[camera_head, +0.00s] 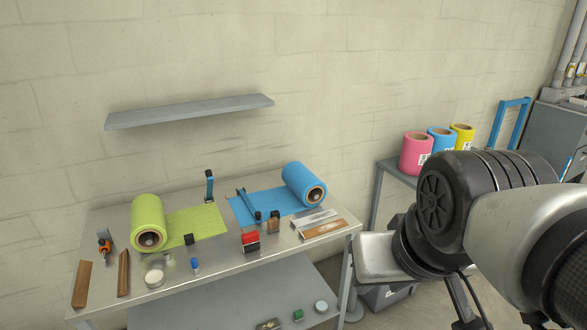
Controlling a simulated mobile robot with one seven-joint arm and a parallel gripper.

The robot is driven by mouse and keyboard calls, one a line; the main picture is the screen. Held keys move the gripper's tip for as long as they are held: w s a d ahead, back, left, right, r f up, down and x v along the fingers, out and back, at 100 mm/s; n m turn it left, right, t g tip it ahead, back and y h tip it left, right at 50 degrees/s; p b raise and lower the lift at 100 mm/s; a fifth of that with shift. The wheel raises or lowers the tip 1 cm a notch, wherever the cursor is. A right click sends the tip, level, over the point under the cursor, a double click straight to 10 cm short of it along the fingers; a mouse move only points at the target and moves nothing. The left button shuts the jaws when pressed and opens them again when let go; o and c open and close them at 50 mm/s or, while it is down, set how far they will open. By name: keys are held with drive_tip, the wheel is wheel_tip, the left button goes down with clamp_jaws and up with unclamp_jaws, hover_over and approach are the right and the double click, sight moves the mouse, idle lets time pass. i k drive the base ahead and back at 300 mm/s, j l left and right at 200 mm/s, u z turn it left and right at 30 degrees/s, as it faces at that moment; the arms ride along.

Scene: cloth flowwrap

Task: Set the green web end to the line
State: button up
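A green roll (147,219) lies on the left of the metal table. Its green web (200,222) runs flat to the right and ends near the middle of the table. A small black block (189,239) sits at the web's near edge. I cannot make out a marked line at this size. My arm fills the right foreground, and my gripper is not in view.
The table (216,262) also holds a red block (250,242), a small blue-topped item (195,265), a white disc (154,278), wooden bars (82,285) and flat strips (325,229). A wall shelf (190,110) hangs above. Spare rolls (416,153) stand on a side table.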

sight(203, 221)
drive_tip(key=i+j+u, duration=0.25)
drive_tip(key=i+j, duration=0.65)
drive_tip(key=j, duration=0.15)
